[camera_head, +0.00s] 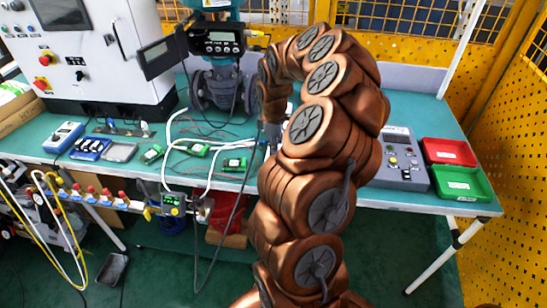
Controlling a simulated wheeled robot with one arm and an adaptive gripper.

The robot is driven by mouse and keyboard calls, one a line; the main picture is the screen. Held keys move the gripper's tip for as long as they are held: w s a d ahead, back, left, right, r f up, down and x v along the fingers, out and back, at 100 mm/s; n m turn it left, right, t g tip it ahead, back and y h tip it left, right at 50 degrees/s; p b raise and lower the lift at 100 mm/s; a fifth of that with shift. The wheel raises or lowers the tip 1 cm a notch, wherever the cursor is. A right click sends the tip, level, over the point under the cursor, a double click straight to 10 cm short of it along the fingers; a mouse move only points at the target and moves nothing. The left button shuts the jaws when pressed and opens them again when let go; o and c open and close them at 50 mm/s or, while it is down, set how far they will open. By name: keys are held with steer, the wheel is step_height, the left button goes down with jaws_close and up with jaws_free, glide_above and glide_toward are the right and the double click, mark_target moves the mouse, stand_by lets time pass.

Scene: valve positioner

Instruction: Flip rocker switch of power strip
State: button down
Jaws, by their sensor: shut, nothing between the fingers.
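I cannot make out the power strip or its rocker switch for sure; my copper arm covers part of the table where either could be. My arm rises from the bottom middle, bends over and points down to the table. My gripper (272,135) shows small and partly hidden at the left side of the arm, low over the green table (225,178). It is shut and empty. Whether it touches anything below it cannot be told.
A valve with a positioner display (222,42) stands behind the gripper. A white control cabinet (95,50) is at left. Green terminal blocks (233,164) and loose cables lie left of the gripper. A grey control box (398,160), red bin (448,152) and green bin (460,183) are right.

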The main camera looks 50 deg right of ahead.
steer(key=shift+f+b, duration=0.7)
steer(key=shift+f, duration=0.45)
stand_by(0.9)
steer(key=shift+r+p, duration=0.9)
steer(key=shift+r, duration=2.65)
